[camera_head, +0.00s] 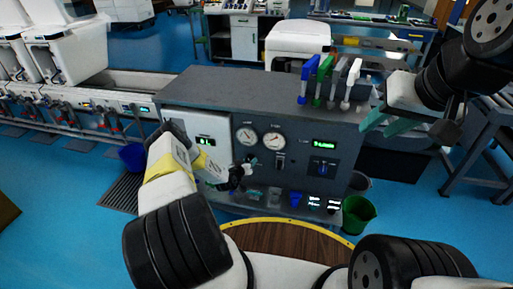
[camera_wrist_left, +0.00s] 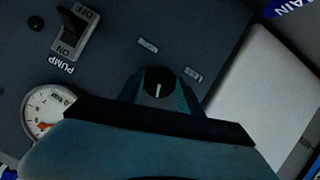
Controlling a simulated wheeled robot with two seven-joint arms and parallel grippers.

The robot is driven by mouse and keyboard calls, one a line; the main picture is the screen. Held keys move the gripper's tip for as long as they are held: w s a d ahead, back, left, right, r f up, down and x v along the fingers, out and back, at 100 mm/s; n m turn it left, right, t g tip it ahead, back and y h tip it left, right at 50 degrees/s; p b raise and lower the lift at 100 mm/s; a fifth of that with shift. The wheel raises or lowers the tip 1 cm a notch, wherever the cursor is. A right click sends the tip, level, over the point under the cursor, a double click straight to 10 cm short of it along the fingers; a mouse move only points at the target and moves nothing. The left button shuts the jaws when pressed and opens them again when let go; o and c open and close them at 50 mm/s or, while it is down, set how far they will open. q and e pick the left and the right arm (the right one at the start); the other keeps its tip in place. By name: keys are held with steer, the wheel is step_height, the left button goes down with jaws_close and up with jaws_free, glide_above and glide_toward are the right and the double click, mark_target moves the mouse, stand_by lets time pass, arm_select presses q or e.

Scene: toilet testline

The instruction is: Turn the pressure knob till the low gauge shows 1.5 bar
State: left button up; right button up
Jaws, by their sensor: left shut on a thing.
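The pressure knob (camera_wrist_left: 158,85) is black with a white mark and sits on the dark panel in the left wrist view. My left gripper (camera_wrist_left: 160,92) has its fingers on either side of it, shut on it. In the head view the left gripper (camera_head: 243,173) is at the panel, below two round gauges: a left one (camera_head: 247,136) and a right one (camera_head: 273,142). Their readings are too small to tell. One gauge (camera_wrist_left: 45,110) is partly hidden in the left wrist view. My right gripper (camera_head: 386,123) is open and empty, right of the panel.
A pump switch (camera_wrist_left: 75,28) is beside the gauge in the left wrist view. Green displays (camera_head: 324,143) glow on the panel. Several coloured handled tools (camera_head: 320,80) stand on the cabinet top (camera_head: 240,93). A green bucket (camera_head: 357,215) stands on the floor at right.

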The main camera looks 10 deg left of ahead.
arm_select(q)
steer(key=n+h, duration=0.1)
steer(key=n, duration=0.1)
steer(key=n+t+h, duration=0.1)
steer(key=n+h, duration=0.1)
steer(key=n, duration=0.1)
steer(key=shift+a+f+n, duration=0.1)
steer(key=shift+a+n, duration=0.05)
steer(key=shift+n, duration=0.15)
steer(key=shift+h, duration=0.3)
stand_by(0.4)
steer(key=o, duration=1.4)
steer(key=shift+c, duration=0.2)
steer(key=v, duration=0.7)
steer(key=shift+s, duration=0.35)
steer(key=shift+a, duration=0.15)
